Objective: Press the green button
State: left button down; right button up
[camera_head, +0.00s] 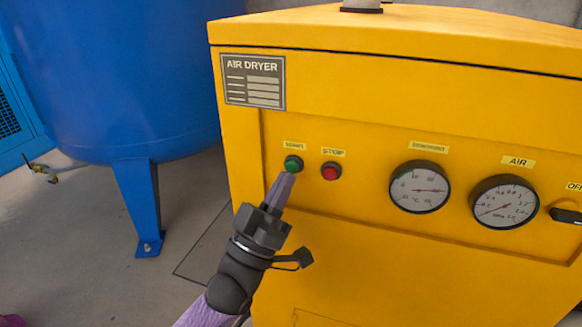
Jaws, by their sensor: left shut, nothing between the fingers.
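The green button (292,163) sits in a dark ring on the front of the yellow air dryer cabinet (360,110), under a small yellow label. My left gripper (285,180) is shut and empty, its narrow fingers pointing up at the green button. The fingertips overlap the button's lower edge in the picture. I cannot tell whether they touch it. Most of the green face shows above the tips. My right gripper is not in view.
A red button (331,171) is close to the right of the green one. Two round gauges (419,187) (504,202) and a black switch (566,215) are further right. A blue tank (120,80) on a leg (142,205) stands left; grey floor lies between.

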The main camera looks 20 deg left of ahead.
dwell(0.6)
pick_arm(q)
jog(key=shift+w, duration=0.45)
jog(key=shift+w+b, duration=0.4)
jog(key=shift+w, duration=0.05)
dwell(0.4)
jog(key=shift+s, duration=0.15)
jog(key=shift+s+p, duration=0.7)
jog(key=shift+s, duration=0.05)
